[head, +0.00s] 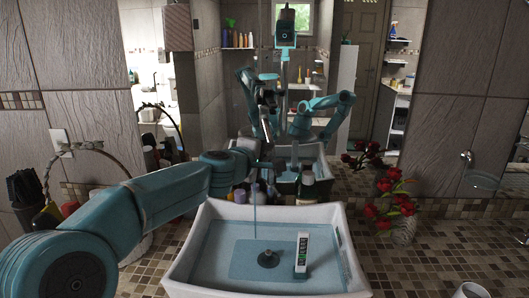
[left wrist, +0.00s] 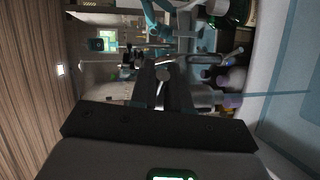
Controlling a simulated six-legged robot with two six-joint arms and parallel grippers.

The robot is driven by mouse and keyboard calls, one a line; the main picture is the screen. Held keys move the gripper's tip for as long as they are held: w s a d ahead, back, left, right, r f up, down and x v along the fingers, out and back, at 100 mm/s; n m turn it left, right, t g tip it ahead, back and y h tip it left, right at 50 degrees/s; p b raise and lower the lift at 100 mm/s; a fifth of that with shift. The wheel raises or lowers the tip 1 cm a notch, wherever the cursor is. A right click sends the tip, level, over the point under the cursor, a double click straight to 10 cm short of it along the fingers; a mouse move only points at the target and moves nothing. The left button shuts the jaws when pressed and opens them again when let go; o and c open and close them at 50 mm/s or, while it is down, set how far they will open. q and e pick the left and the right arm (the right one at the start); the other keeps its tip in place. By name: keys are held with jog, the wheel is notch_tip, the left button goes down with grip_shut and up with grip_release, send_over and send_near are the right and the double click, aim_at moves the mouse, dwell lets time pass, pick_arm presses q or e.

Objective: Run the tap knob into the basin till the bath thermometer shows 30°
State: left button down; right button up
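The white basin (head: 188,262) holds bluish water, with a dark round drain fitting (head: 267,258) in it. A thin stream of water (head: 254,212) runs down into it; the stream also shows in the left wrist view (left wrist: 272,93). The bath thermometer (head: 302,240) stands upright in the basin, white with a dark, green-lit display; its reading is too small to tell. My left gripper (head: 266,152) is at the tap behind the basin. In the left wrist view its fingers (left wrist: 164,84) close around the pale round tap knob (left wrist: 163,75), beside the metal tap (left wrist: 205,98). My right gripper is out of view.
A mirror behind the basin reflects my body and arms. Small bottles (head: 308,184) stand behind the basin. Red flowers in a glass vase (head: 402,230) stand at right. A dark holder (head: 25,187) is at far left. Mosaic counter is clear just right of the basin.

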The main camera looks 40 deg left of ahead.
pick_arm(q)
jog(key=shift+w+a+n+g+y+p, duration=0.1)
jog(key=shift+w+n+g+y+p, duration=0.4)
jog(key=shift+n+g+y+p, duration=0.9)
jog(key=shift+w+a+n+g+y+p, duration=0.1)
jog(key=shift+w+n+g+y+p, duration=0.6)
jog(key=shift+n+y+p, duration=1.1)
jog(key=shift+w+n+g+y+p, duration=0.35)
jog(key=shift+n+g+y+p, duration=0.9)
jog(key=shift+y+p, duration=0.6)
jog(key=c, duration=1.2)
grip_release()
jog(key=b+v, duration=0.5)
jog(key=v, duration=1.1)
jog(key=shift+d+f, duration=0.1)
jog(key=shift+d, duration=0.05)
